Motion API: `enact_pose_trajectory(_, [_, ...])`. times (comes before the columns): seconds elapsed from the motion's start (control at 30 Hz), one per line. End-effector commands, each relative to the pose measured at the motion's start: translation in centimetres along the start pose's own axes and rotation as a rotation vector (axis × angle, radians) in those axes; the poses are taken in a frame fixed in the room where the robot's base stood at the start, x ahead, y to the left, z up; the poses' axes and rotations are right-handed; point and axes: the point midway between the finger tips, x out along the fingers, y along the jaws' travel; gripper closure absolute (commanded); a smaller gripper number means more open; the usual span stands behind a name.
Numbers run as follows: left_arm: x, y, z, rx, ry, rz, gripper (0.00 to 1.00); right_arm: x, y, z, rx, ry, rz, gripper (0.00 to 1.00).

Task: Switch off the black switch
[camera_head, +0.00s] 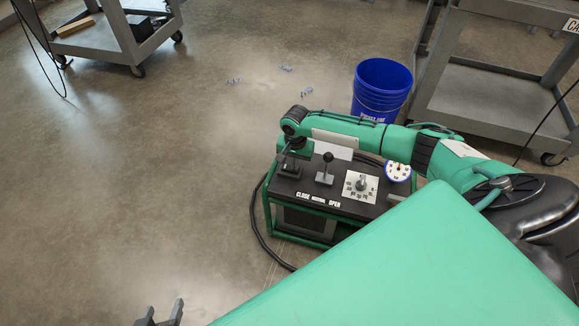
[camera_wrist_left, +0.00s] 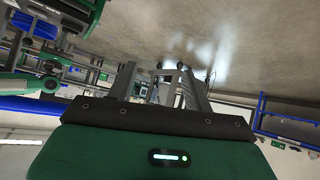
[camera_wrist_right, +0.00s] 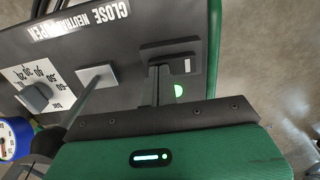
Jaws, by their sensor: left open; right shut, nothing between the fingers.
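A dark control box (camera_head: 315,205) in a green frame carries the controls on its top. The black switch (camera_wrist_right: 185,50) appears as a dark block with a small white mark, beside a lit green light (camera_wrist_right: 179,90). My right gripper (camera_head: 290,150) points down over the box's left end. In the right wrist view, its shut fingers (camera_wrist_right: 157,80) are empty and overlap the edge of the black switch; I cannot tell whether they touch it. The switch's own position is partly hidden. My left gripper (camera_head: 162,315) is open and empty over the floor, away from the box.
A ball-topped lever (camera_head: 328,158) and a grey dial knob (camera_head: 362,182) stand close to the right of my right gripper. A round gauge (camera_head: 397,172) is on the box's right. A blue bucket (camera_head: 382,90) and grey carts (camera_head: 490,95) stand behind.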

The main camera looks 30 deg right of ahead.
Motion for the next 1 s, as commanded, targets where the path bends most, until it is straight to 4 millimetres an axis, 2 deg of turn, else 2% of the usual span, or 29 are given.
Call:
enact_pose_trajectory(0.33, [0.2,0.6,-0.4,-0.001,0.044,0.015,0.49,0.2,0.0,0.0,0.0,0.0,0.0,1.0])
enact_pose_trajectory(1.0, [-3.4,-3.0,1.0,-0.01,-0.26,-0.086,0.49,-1.8,0.0,0.0,0.0,-0.001,0.0,1.0])
